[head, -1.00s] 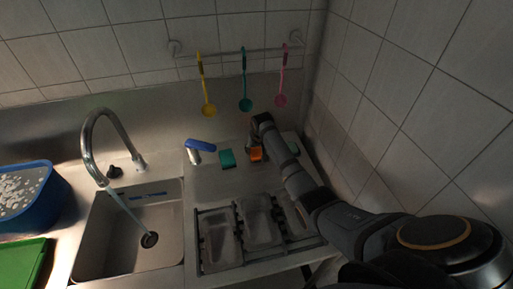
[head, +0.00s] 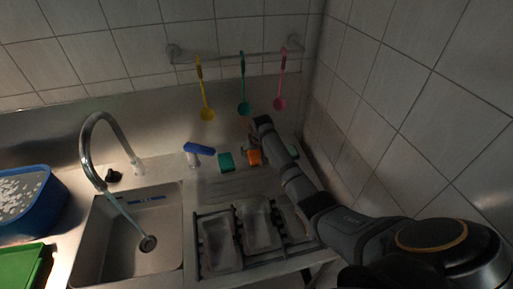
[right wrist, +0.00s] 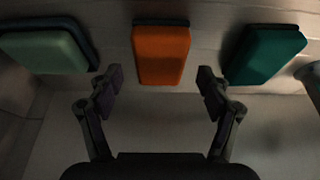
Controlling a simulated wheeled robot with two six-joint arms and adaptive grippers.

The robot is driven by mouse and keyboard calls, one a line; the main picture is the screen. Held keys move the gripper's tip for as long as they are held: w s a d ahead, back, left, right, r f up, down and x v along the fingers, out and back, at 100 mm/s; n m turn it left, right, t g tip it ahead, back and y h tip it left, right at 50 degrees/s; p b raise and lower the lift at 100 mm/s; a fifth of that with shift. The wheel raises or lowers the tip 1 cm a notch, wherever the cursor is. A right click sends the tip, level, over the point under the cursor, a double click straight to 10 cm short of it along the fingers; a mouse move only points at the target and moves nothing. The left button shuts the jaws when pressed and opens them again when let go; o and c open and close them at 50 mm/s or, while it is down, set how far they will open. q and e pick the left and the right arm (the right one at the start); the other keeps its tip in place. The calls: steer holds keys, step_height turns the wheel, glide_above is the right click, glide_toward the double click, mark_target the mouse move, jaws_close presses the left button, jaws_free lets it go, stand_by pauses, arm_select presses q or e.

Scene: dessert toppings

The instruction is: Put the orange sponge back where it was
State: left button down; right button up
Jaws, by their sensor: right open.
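The orange sponge (head: 255,158) stands on the steel counter in a row, between a teal sponge (head: 226,161) and a light green sponge (head: 293,152). In the right wrist view the orange sponge (right wrist: 161,55) is at the top middle, with the light green sponge (right wrist: 45,50) to its left and the teal sponge (right wrist: 265,54) to its right. My right gripper (right wrist: 160,80) is open, its fingers apart and its fingertips just short of the orange sponge, which lines up with the gap. In the head view this gripper (head: 252,138) is partly hidden behind its wrist. My left gripper is not in view.
A blue-topped bottle (head: 198,149) stands left of the sponges. A rack with metal trays (head: 222,243) lies in front, and a sink with a running tap (head: 122,230) is to the left. Three ladles hang from a wall rail (head: 225,64). A tiled wall is close on the right.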

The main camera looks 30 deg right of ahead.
steer(key=b+v, duration=0.1)
steer(key=v, duration=1)
